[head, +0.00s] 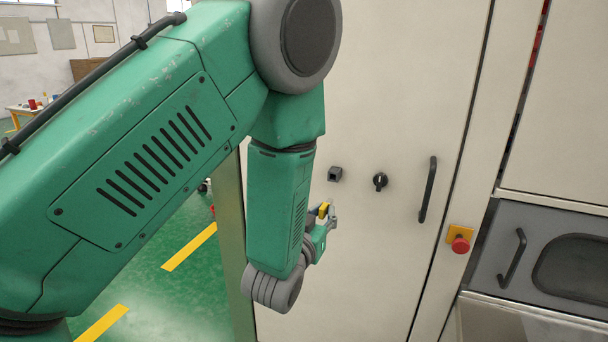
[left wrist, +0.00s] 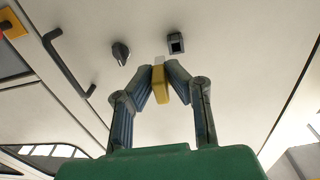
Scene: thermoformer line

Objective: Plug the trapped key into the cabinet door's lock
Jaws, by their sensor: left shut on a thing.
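The trapped key has a yellow body and a pale tip; in the left wrist view the key (left wrist: 161,84) sits between my left gripper's fingertips (left wrist: 160,76). My left gripper (head: 326,213) is shut on the key in the head view, in front of the cabinet door (head: 390,90). The lock seems to be the small dark square block with an opening (head: 335,174) on the door; it also shows in the left wrist view (left wrist: 176,43). My right gripper is not in view.
A black rotary knob (head: 380,181) and a black door handle (head: 427,190) stick out right of the lock. A red emergency button on a yellow plate (head: 460,243) is further right. Green floor with yellow stripes (head: 190,246) lies left of the cabinet.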

